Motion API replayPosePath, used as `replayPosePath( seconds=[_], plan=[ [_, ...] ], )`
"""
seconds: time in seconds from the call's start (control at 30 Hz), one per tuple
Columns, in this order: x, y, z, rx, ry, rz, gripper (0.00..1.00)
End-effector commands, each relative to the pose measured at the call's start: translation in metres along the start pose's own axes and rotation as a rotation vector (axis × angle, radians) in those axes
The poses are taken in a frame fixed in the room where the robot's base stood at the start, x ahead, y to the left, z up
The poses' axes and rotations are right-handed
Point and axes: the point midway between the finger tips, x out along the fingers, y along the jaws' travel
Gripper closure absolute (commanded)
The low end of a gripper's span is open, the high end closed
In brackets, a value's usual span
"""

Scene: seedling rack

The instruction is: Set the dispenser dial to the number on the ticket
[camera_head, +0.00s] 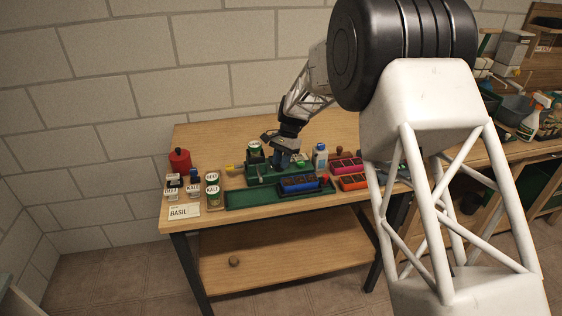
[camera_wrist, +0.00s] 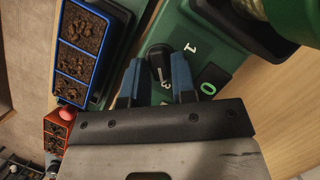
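The dispenser (camera_head: 262,178) is a green unit in the middle of the bench. Its dial (camera_wrist: 160,58) is a black knob on a green plate in the wrist view. White figures 1 and 3 show on the plate, and a 0 shows on a small tile. My gripper (camera_head: 284,161) points down over the dispenser. The dial's setting is unclear. I see no readable number ticket; a card (camera_head: 183,211) reads BASIL.
Pink (camera_head: 345,165) and orange (camera_head: 352,182) trays stand further right. Labelled cans and a red bottle (camera_head: 180,161) crowd the left. A green mat (camera_head: 250,199) lies in front, mostly bare.

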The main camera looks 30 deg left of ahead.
Motion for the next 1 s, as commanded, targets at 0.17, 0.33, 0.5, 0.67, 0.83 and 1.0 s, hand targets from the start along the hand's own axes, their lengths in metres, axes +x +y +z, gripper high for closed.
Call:
replayPosePath(
  seconds=[0.17,0.33,0.5,0.67,0.83,1.0],
  plan=[
    [0.000,0.000,0.000,0.000,0.000,0.001,0.57],
    [0.000,0.000,0.000,-0.001,-0.001,0.001,0.57],
    [-0.003,0.000,0.000,-0.001,0.000,0.000,0.57],
    [-0.015,0.000,0.000,-0.001,0.000,0.000,0.57],
    [-0.034,0.000,0.000,-0.001,0.000,0.000,0.57],
    [-0.057,0.000,0.000,-0.001,0.001,0.000,0.57]
  ],
)
